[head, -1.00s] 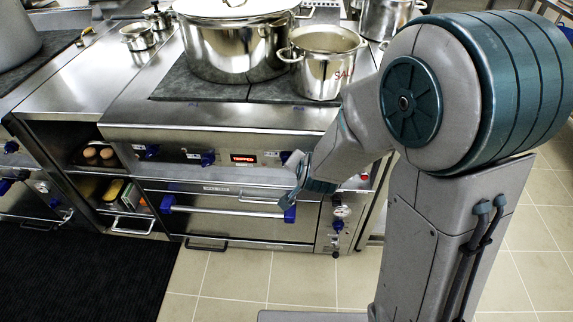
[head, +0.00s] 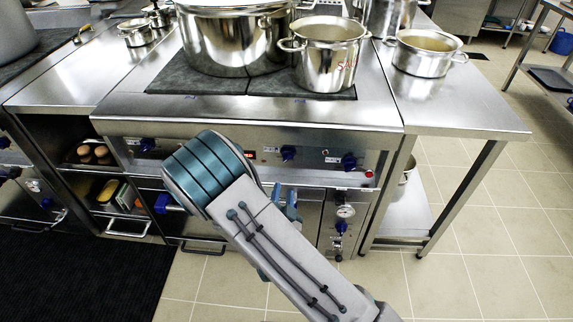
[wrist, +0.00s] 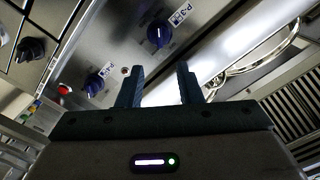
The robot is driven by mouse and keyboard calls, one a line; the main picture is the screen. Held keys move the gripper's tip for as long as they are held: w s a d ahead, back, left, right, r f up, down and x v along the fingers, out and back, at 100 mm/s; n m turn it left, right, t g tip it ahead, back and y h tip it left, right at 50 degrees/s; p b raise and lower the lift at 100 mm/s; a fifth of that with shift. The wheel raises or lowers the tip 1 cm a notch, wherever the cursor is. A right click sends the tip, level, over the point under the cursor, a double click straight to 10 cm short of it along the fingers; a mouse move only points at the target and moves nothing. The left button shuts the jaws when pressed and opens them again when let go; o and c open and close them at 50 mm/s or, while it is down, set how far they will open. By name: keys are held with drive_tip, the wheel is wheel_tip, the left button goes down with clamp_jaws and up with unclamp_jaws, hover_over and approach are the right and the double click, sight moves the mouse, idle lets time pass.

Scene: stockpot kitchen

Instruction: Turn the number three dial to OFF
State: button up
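The number three dial (wrist: 159,35) is a dark blue knob on the steel front panel, beside a white label that seems to read P-3. In the wrist view it is ahead of my gripper (wrist: 160,68), past the fingertips and apart from them. A small white mark shows on the knob, but I cannot tell its setting. In the head view the dial (head: 288,153) shows just right of my arm. My gripper is open, with nothing between its two fingers. In the head view it is mostly hidden behind my arm, below the panel.
The neighbouring dial, labelled P-4 (wrist: 94,85), is nearby, with a red light (wrist: 64,90) beyond it. Large pots (head: 328,60) stand on the cooktop.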

sight(287, 159)
drive_tip(key=w, duration=1.2)
drive_tip(key=shift+w+d+p, duration=0.2)
drive_tip(key=shift+w+p, duration=0.1)
drive_tip(key=shift+p, duration=0.1)
clamp_jaws()
